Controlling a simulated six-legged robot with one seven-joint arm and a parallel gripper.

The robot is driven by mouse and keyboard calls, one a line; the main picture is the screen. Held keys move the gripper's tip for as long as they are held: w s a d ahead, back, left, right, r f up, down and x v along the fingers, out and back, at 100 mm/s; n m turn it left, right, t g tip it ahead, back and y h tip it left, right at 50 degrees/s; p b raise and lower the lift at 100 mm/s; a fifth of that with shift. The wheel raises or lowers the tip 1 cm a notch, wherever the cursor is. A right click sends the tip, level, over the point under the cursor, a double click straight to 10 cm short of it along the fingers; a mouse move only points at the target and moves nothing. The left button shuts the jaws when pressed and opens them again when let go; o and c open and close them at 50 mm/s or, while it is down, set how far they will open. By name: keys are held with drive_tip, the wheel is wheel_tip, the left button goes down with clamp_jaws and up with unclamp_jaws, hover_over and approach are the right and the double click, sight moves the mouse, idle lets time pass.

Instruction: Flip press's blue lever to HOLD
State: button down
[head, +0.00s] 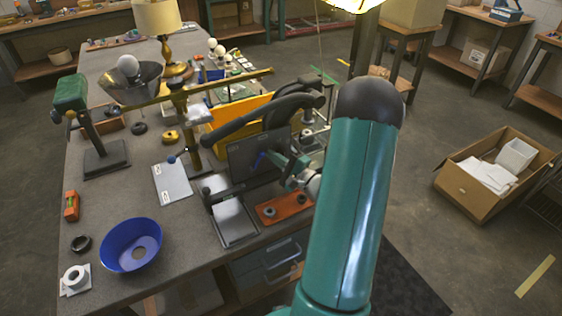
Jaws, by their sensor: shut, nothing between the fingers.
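The press (250,160) stands at the right side of the bench, with a dark upright plate and a long black handle (235,123). A small blue lever (258,160) shows against its plate; which position it is in is too small to tell. A second blue knob (171,159) sits on a thin rod beside the brass post to the left. My gripper (272,154) is close to the right of the blue lever, shut and empty. My arm partly hides it, and I cannot tell whether it touches the lever.
A blue bowl-shaped shade (131,245), an orange level (71,205) and a pale labelled plate (172,182) lie on the near bench (110,200). A brass beam (225,85) crosses above. A cardboard box (470,200) stands on the floor at right.

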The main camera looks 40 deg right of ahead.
sight(244, 153)
drive_tip(key=shift+a+r+n+g, duration=0.3)
drive_tip(key=shift+r+n+g, duration=0.1)
drive_tip(key=shift+n, duration=0.3)
idle(0.3)
drive_tip(key=shift+w+a+r+n, duration=0.15)
drive_tip(key=shift+a+r+n, duration=0.15)
drive_tip(key=shift+n, duration=0.3)
drive_tip(key=shift+w+a+r+n+g, duration=0.15)
drive_tip(key=shift+a+r+n+g, duration=0.2)
drive_tip(key=shift+n, duration=0.25)
drive_tip(key=shift+w+a+r+n+g, duration=0.1)
drive_tip(key=shift+a+r+n+g, duration=0.1)
drive_tip(key=shift+a+n+g, duration=0.3)
drive_tip(key=n, duration=0.1)
drive_tip(key=a+n, duration=0.1)
drive_tip(key=shift+w+a+r+n+g, duration=0.2)
drive_tip(key=shift+r+n+g, duration=0.05)
drive_tip(key=shift+r+n, duration=0.1)
drive_tip(key=shift+w+a+r+n+g, duration=0.1)
drive_tip(key=shift+w+a+n+g, duration=0.1)
drive_tip(key=shift+a+n+g, duration=0.4)
drive_tip(key=shift+a+n+h, duration=0.2)
drive_tip(key=shift+n+h, duration=0.1)
drive_tip(key=shift+n, duration=0.05)
drive_tip(key=shift+w+a, duration=0.15)
drive_tip(key=shift+a, duration=0.2)
drive_tip(key=shift+a, duration=0.1)
